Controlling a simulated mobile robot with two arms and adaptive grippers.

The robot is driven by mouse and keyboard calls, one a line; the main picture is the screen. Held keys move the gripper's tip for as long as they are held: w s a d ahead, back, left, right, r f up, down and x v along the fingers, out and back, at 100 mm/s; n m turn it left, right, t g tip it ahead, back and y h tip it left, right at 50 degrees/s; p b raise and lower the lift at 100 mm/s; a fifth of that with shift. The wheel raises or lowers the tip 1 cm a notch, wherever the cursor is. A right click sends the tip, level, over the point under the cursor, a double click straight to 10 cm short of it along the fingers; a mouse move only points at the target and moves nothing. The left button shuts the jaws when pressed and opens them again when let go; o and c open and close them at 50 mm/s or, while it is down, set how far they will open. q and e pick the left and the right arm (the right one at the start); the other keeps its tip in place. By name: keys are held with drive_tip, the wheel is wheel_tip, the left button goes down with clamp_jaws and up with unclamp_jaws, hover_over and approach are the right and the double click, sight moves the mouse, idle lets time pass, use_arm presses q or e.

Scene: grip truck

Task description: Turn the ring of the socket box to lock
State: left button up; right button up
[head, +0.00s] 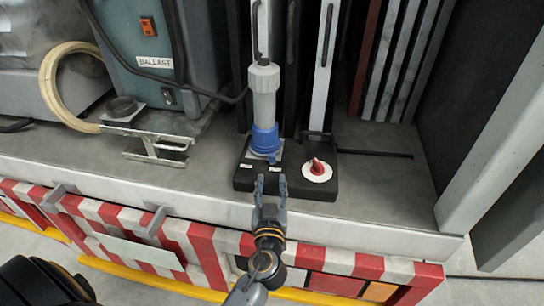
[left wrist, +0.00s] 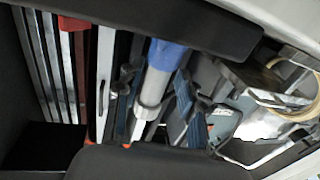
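The black socket box (head: 286,183) stands at the front edge of the truck's grey deck. A blue ring (head: 265,140) sits on its left part, around the foot of an upright grey plug (head: 264,95). A red rotary knob (head: 317,168) on a white disc is to its right. My left gripper (head: 271,183) is open in front of the box, just below the ring in the picture, apart from it. In the left wrist view the ring (left wrist: 167,55) and plug (left wrist: 152,90) appear between the spread fingers of my left gripper (left wrist: 155,90). My right gripper is out of view.
A blue-grey ballast box (head: 155,60), a coiled tan hose (head: 48,85) and a metal bracket (head: 160,145) stand to the left. Upright metal profiles (head: 400,60) stand behind right. A pale post (head: 490,150) bounds the right side. Deck between box and post is mostly clear.

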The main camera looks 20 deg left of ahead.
sight(272, 158)
use_arm(q)
drive_tip(key=p+x, duration=0.2)
drive_tip(key=x, duration=0.6)
drive_tip(key=shift+r, duration=0.1)
drive_tip(key=shift+w+a, duration=0.25)
drive_tip(key=shift+w, duration=0.35)
clamp_jaws()
